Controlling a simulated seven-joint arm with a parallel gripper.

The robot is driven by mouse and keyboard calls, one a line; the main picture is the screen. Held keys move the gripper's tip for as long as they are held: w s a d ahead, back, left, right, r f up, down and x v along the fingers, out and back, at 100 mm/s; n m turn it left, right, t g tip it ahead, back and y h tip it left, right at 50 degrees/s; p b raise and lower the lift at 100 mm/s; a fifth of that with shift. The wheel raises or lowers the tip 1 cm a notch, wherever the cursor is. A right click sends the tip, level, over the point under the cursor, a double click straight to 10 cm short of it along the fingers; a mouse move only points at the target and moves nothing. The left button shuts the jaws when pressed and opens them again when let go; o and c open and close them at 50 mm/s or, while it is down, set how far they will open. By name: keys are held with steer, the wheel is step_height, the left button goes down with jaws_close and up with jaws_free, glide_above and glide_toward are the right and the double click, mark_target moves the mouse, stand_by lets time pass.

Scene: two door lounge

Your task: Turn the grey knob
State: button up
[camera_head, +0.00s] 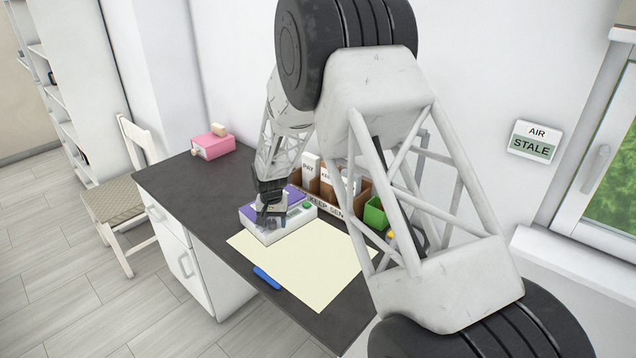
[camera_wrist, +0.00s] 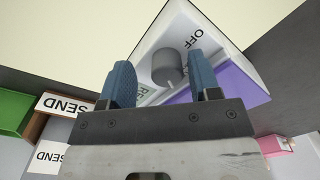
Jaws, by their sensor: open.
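The grey knob (camera_wrist: 168,70) is a short cylinder on the white face of a white and purple box (camera_wrist: 215,45). OFF is printed beside it, and a green label is partly hidden by a finger. My gripper (camera_wrist: 159,63) is open, with one blue finger on each side of the knob; I cannot tell whether either finger touches it. In the head view the box (camera_head: 262,236) sits on the dark desk, and my gripper (camera_head: 268,208) points down over its left part, hiding the knob.
A cream sheet (camera_head: 300,265) and a blue marker (camera_head: 266,278) lie in front of the box. A cardboard organizer (camera_head: 327,192) and a green bin (camera_head: 375,215) stand behind and to the right. A pink box (camera_head: 213,146) is at the far left of the desk (camera_head: 175,185).

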mark_target(274, 221)
steer(key=n, duration=1.3)
steer(key=shift+r+n, duration=0.2)
steer(key=shift+n, duration=0.1)
step_height(274, 221, up, 8)
steer(key=shift+f, duration=0.15)
steer(key=s+d+r+m+t, duration=0.1)
steer(key=s+d+r+m, duration=0.3)
steer(key=s+d+r, duration=0.9)
steer(key=shift+s+d+r+m, duration=0.25)
steer(key=shift+s+r+m, duration=0.15)
steer(key=shift+s+r, duration=1.15)
steer(key=shift+w+r, duration=0.3)
steer(key=shift+r, duration=0.1)
